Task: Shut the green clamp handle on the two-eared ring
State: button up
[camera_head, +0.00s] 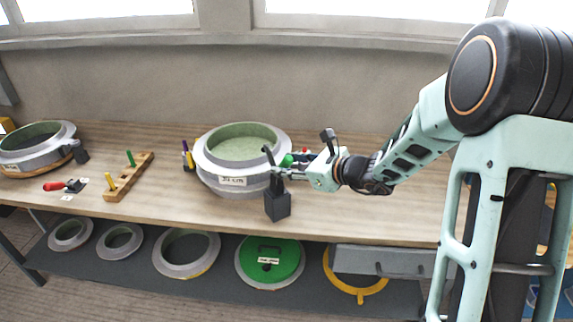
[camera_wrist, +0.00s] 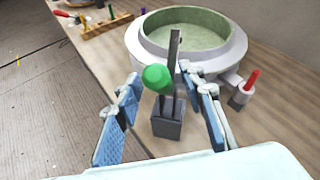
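A grey ring mould with a pale green inside (camera_head: 240,150) stands on the wooden bench; it also shows in the wrist view (camera_wrist: 188,32). At its near right side is a clamp on a dark block (camera_head: 278,206), with an upright dark bar (camera_wrist: 174,55). Its green handle (camera_wrist: 157,78) leans toward the wrist camera. In the head view the handle (camera_head: 287,160) is partly hidden by my gripper (camera_head: 284,170). In the wrist view my gripper (camera_wrist: 161,80) is open, with one blue-padded finger on each side of the handle. I cannot tell whether either finger touches it.
A red handle (camera_wrist: 251,80) stands on the ring's other side. A wooden pegboard (camera_head: 130,178), a red-handled tool (camera_head: 60,185) and another ring (camera_head: 35,148) lie farther left. The bench front between is clear.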

jog(key=v, duration=1.1)
jog(key=shift+s+d, duration=0.15)
jog(key=shift+s, duration=0.05)
jog(key=shift+r, duration=0.1)
jog(key=shift+c, duration=0.5)
jog(key=shift+t+y, duration=0.3)
jog(key=shift+y, duration=0.3)
jog(key=d+f, duration=0.1)
jog(key=s+d+f+b, duration=0.1)
jog(key=d+f, duration=0.1)
jog(key=s+d+f+b, duration=0.1)
jog(key=d, duration=0.1)
jog(key=shift+s+f, duration=0.2)
jog(key=shift+f, duration=0.15)
grip_shut()
jog(key=w+a+p, duration=0.1)
jog(key=w+a, duration=0.6)
jog(key=a, duration=0.3)
jog(key=shift+f, duration=0.3)
jog(key=shift+r+p, duration=0.15)
jog(key=shift+p, duration=0.2)
